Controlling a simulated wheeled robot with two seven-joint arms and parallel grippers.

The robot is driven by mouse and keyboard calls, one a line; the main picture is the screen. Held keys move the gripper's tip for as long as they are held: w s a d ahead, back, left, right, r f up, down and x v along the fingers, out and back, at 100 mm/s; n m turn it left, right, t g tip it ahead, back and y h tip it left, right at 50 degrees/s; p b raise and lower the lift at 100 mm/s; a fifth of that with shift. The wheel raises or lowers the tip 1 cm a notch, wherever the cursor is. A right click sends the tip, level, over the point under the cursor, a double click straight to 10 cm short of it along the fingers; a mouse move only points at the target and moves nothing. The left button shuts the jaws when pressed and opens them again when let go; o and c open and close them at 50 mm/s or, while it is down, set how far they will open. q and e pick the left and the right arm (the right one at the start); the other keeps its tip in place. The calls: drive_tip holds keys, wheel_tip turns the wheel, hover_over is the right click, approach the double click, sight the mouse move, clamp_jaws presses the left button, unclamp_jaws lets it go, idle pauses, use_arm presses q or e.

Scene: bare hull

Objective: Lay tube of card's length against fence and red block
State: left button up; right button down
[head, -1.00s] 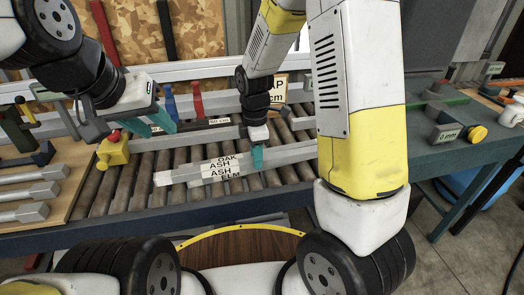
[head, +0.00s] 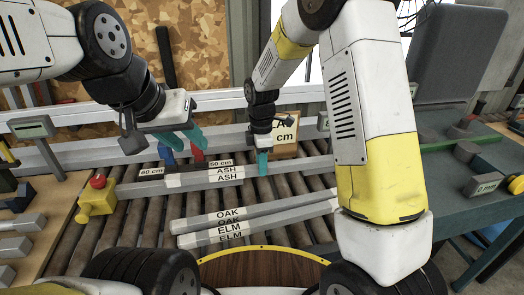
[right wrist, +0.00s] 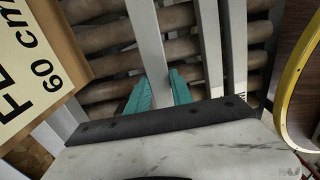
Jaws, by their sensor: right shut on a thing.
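My right gripper (head: 262,162) is shut on the grey tube labelled ASH (head: 290,168), over the rollers; the tube also shows between its teal fingers in the right wrist view (right wrist: 147,45). The tubes labelled OAK (head: 285,208) and ELM (head: 275,226) lie side by side nearer me. The red block (head: 198,152) and a blue block (head: 168,157) stand behind the ASH tube's left end, by the 50 cm and 60 cm labels. The grey fence (head: 225,140) runs behind. My left gripper (head: 184,141) is open and empty above the blocks. The card (right wrist: 35,70) reads 60 cm in the wrist view.
A yellow box with a red button (head: 97,196) stands at the rollers' left. Grey bars lie on a wooden board (head: 50,225) at far left. A dark bench (head: 470,165) is at the right. Bare rollers (head: 145,215) show left of the tubes.

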drive_tip(key=shift+f, duration=3.2)
drive_tip(key=shift+w+a, duration=0.2)
drive_tip(key=shift+w, duration=0.65)
drive_tip(key=shift+w+d, duration=0.15)
drive_tip(key=shift+d, duration=0.45)
drive_tip(key=shift+w+d, duration=0.15)
drive_tip(key=shift+d, duration=0.45)
drive_tip(key=c, duration=1.1)
unclamp_jaws()
drive_tip(key=shift+o, duration=0.2)
drive_tip(key=shift+s, duration=0.1)
wheel_tip(320, 180, up, 8)
drive_tip(key=shift+f, duration=0.15)
